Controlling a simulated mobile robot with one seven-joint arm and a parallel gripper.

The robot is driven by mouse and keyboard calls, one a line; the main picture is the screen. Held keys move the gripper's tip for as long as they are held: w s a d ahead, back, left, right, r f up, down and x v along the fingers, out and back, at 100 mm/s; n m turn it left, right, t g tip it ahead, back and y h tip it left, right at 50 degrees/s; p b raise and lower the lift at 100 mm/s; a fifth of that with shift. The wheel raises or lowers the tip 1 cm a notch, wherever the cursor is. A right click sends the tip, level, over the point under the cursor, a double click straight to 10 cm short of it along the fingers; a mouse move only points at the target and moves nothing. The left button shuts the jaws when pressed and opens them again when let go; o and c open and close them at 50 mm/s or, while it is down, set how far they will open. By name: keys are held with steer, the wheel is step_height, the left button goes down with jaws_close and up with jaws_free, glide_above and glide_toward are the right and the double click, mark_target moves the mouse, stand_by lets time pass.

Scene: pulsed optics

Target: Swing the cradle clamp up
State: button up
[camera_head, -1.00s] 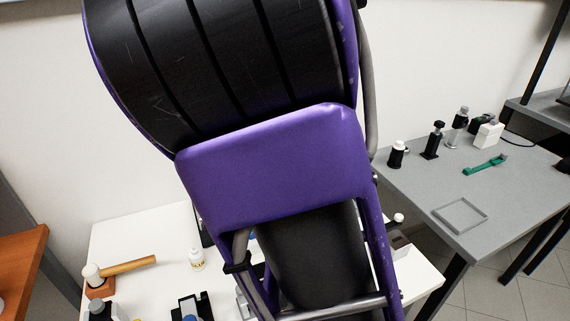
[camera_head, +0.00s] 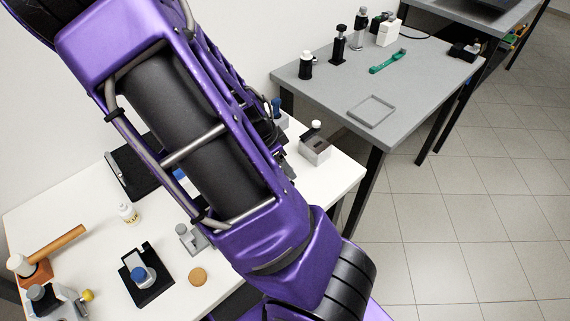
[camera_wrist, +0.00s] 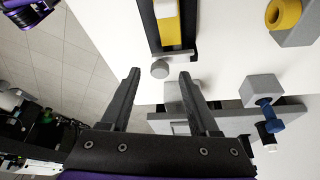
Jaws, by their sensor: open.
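My gripper (camera_wrist: 160,76) is open, its two black fingers apart with nothing held between them in the wrist view. A small round grey piece (camera_wrist: 160,69) shows between the fingertips, at the end of a black-framed fixture (camera_wrist: 148,32) with a yellow bar (camera_wrist: 168,24). A grey block with a blue knob (camera_wrist: 265,112) stands right of the fingers, by a grey plate (camera_wrist: 222,122). I cannot tell for sure which part is the cradle clamp. In the head view my arm hides the gripper; a blue-topped piece (camera_head: 276,106) shows beside the arm.
The white table (camera_head: 80,215) carries a mallet (camera_head: 55,243), a small bottle (camera_head: 128,213), a black stand (camera_head: 146,275), a cork-coloured disc (camera_head: 197,276) and a grey box (camera_head: 315,151). A grey table (camera_head: 425,75) stands behind right. A yellow ring piece (camera_wrist: 284,14) is top right in the wrist view.

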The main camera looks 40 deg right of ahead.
steer(key=shift+d+f, duration=0.15)
steer(key=shift+f, duration=0.25)
jaws_close()
